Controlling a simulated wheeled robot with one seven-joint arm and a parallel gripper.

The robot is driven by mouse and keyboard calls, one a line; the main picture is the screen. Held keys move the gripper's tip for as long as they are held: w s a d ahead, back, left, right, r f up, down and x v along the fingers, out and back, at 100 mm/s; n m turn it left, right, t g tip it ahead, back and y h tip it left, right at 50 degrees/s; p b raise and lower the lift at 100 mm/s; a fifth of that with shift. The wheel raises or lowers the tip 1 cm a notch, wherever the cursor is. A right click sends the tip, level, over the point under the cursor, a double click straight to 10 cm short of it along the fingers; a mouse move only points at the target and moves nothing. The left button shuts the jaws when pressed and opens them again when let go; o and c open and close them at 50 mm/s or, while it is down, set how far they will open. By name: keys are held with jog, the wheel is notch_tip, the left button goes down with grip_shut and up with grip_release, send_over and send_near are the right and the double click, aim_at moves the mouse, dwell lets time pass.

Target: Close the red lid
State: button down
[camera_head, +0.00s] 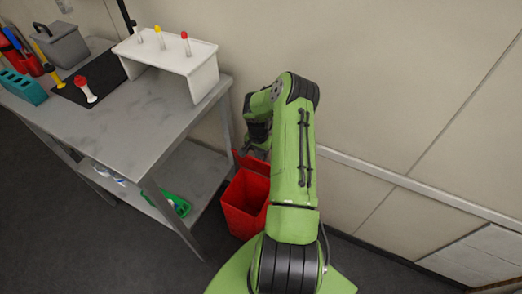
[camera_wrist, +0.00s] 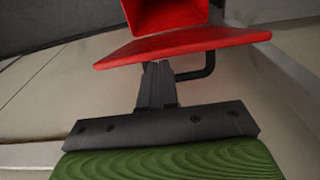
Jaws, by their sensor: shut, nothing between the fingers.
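A red bin (camera_head: 243,205) stands on the floor beside the table, with its top open. Its red lid (camera_head: 252,163) is raised at the bin's back edge, partly hidden by my arm. In the wrist view the lid (camera_wrist: 185,45) is a wide flat red panel, with the bin (camera_wrist: 165,14) beyond it. My gripper (camera_wrist: 157,66) is shut and empty, with its fingertips at the lid's near edge. I cannot tell whether they touch it. A dark bent bar (camera_wrist: 197,72) shows just right of the fingers. My gripper is hidden in the head view.
A grey table (camera_head: 120,110) stands left of the bin, its leg close by. It holds a white rack (camera_head: 172,55) with several capped tubes, a red-capped vial (camera_head: 85,89) and a teal rack (camera_head: 22,87). A green item (camera_head: 178,204) lies on the lower shelf. A wall (camera_head: 400,90) stands behind.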

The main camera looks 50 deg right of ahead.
jog(key=shift+s+a+f, duration=0.1)
jog(key=shift+s+a, duration=0.05)
jog(key=shift+a, duration=0.35)
jog(key=s+a+f+h+b, duration=0.1)
jog(key=s+a+f+b, duration=0.3)
jog(key=a+f, duration=1.1)
jog(key=shift+s+a+b, duration=0.2)
jog(key=shift+b, duration=1.7)
jog(key=shift+s+a, duration=0.2)
jog(key=shift+a, duration=0.65)
